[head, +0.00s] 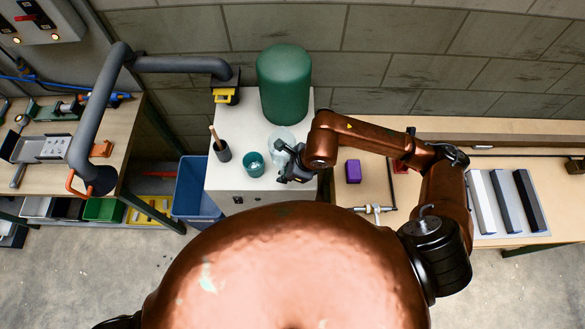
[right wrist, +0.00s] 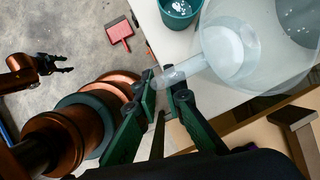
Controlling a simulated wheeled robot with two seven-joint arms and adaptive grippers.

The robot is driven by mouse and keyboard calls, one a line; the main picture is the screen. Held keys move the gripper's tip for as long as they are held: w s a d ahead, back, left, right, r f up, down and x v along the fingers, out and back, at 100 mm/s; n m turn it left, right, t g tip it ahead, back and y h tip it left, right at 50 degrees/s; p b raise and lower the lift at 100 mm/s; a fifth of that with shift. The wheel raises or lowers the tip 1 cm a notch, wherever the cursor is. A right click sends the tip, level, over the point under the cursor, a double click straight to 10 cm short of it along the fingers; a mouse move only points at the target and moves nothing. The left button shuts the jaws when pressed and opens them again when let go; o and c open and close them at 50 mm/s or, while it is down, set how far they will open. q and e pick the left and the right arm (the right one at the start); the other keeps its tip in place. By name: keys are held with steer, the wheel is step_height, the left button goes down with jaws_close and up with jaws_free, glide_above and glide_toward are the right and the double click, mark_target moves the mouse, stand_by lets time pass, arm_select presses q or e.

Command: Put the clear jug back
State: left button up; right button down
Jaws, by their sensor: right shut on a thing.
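The clear jug (head: 281,139) is at the right part of the white cabinet top (head: 233,120), in front of the green tank. It fills the upper right of the right wrist view (right wrist: 265,45), with its pale handle reaching toward my gripper. My right gripper (head: 291,165) is shut on that handle; its green fingers show in the right wrist view (right wrist: 166,82). I cannot tell whether the jug touches the cabinet top. My left gripper (right wrist: 64,64) shows in the right wrist view, away from the jug, open and empty.
A teal cup (head: 254,164) stands close left of the jug, and a dark pot (head: 222,151) with a wooden handle stands further left. The green tank (head: 284,85) is behind. A blue bin (head: 193,190) is left of the cabinet. A purple block (head: 353,171) lies on the right bench.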

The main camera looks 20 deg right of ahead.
steer(key=w+d+f+p, duration=0.1)
steer(key=f, duration=0.2)
steer(key=w+d+f, duration=0.1)
steer(key=w+f, duration=0.1)
steer(key=w+d+f+p, duration=0.1)
steer(key=d+f, duration=0.1)
steer(key=f, duration=0.1)
steer(key=shift+w+f+p, duration=0.3)
steer(key=shift+f+p, duration=0.05)
steer(key=shift+f, duration=0.4)
steer(key=c, duration=2)
jaws_free()
steer(key=b+v, duration=0.2)
steer(key=v, duration=1)
steer(key=shift+s, duration=0.1)
